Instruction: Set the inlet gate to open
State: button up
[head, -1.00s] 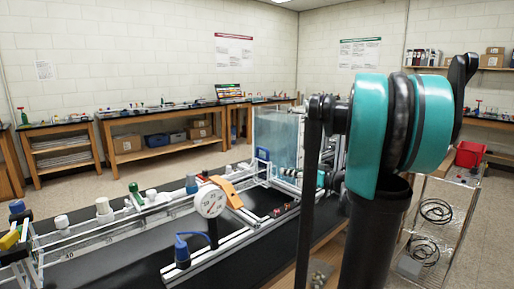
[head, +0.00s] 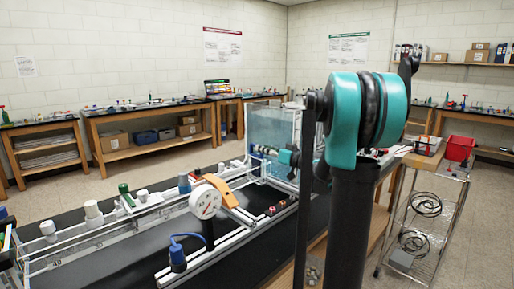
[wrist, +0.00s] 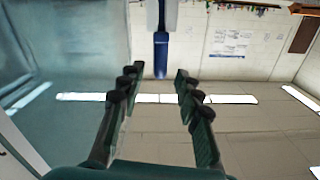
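In the wrist view my gripper (wrist: 160,88) is open, its two dark fingers spread apart with nothing between them. A blue lever or handle (wrist: 161,52) hangs from a pale bracket ahead of the fingertips, roughly centred between them. It looks apart from both fingers. In the head view my gripper (head: 275,153) is beside the clear water tank (head: 270,125), level with its lower part. A blue part shows at the gripper's tip, and I cannot tell there whether it is the handle. No label naming the inlet gate is readable.
A white dial gauge (head: 206,201), an orange part (head: 218,190) and a blue clamp-like part (head: 178,254) sit on the extrusion frame (head: 220,238). A wire shelf (head: 428,215) with a red bin (head: 459,148) stands at the right. My arm hides part of the bench.

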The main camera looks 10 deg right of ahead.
jog(key=shift+x, duration=2.5)
grip_shut()
